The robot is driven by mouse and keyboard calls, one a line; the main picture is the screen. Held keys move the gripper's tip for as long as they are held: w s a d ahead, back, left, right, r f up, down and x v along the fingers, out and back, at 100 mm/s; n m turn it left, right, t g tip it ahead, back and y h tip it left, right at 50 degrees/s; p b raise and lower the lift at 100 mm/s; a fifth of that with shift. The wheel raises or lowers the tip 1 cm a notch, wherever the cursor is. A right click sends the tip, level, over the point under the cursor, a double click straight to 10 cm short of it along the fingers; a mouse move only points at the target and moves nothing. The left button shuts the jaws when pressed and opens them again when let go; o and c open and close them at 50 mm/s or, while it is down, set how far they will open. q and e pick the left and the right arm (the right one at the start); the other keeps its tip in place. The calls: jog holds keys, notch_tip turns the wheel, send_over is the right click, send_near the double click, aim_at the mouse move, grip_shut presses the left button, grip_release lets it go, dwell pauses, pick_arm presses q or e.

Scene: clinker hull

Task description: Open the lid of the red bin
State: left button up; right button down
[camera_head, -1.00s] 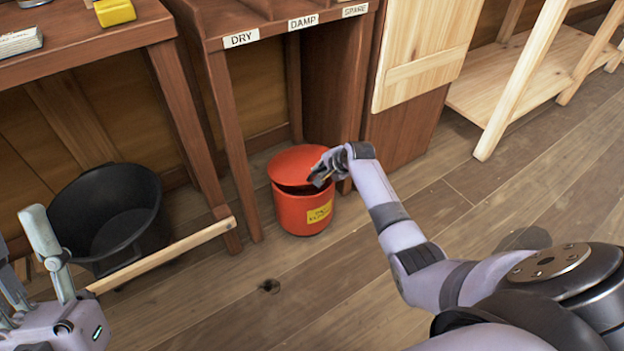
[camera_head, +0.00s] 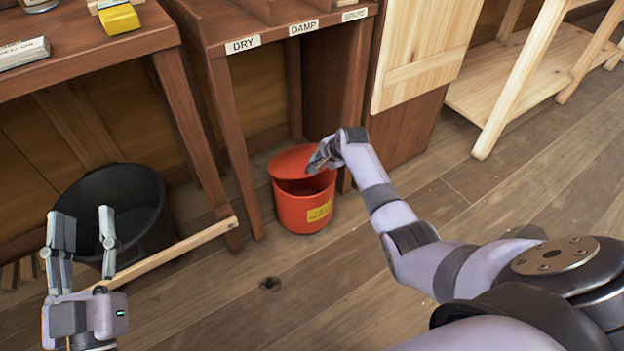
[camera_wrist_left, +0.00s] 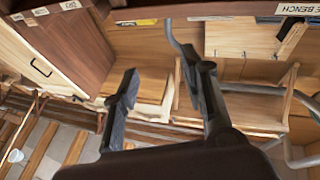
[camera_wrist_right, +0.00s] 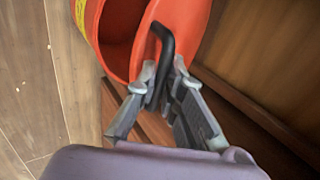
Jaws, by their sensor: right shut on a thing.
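The red bin (camera_head: 300,212) with a yellow label stands on the floor under the bench marked DRY and DAMP. Its red lid (camera_head: 291,160) is tilted up, with a dark gap showing at the front. My right gripper (camera_head: 318,160) is at the lid's right side. In the right wrist view the gripper (camera_wrist_right: 160,90) is shut on the lid's black handle (camera_wrist_right: 163,52), and the bin's open mouth (camera_wrist_right: 118,40) shows beside the lid. My left gripper (camera_head: 85,232) is open and empty in front of the black tub; its spread fingers also show in the left wrist view (camera_wrist_left: 165,95).
A black tub (camera_head: 140,190) stands on the floor at left. A wooden rail (camera_head: 165,255) runs in front of it. Bench legs (camera_head: 232,150) flank the bin. A pale wooden shelf unit (camera_head: 530,80) is at the right. The floor in front of the bin is clear.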

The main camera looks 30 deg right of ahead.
jog(key=shift+w+r, duration=0.1)
jog(key=shift+r, duration=0.05)
pick_arm(q)
jog(key=shift+w+f+y, duration=0.15)
jog(key=shift+f+y, duration=0.15)
jog(key=shift+f, duration=0.2)
pick_arm(e)
jog(key=shift+w+r, duration=0.25)
jog(key=shift+r, duration=0.2)
jog(key=shift+w+a+r+g+p, duration=0.1)
jog(key=shift+w+r+g+p, duration=0.3)
jog(key=shift+w+r+p, duration=0.45)
pick_arm(q)
jog(key=shift+w+a+f+g+y, duration=0.1)
jog(key=shift+f+g+y, duration=0.1)
jog(key=shift+f+g, duration=0.6)
jog(key=shift+w+a+f+g+y, duration=0.15)
jog(key=shift+f+g, duration=0.3)
jog(key=shift+f, duration=0.65)
jog(key=shift+w+a+f+g+y, duration=0.1)
jog(key=shift+f+g+y, duration=0.15)
jog(key=shift+f+g, duration=0.55)
pick_arm(e)
jog(key=shift+w+r, duration=0.45)
jog(key=shift+r, duration=0.25)
pick_arm(q)
jog(key=shift+f, duration=0.15)
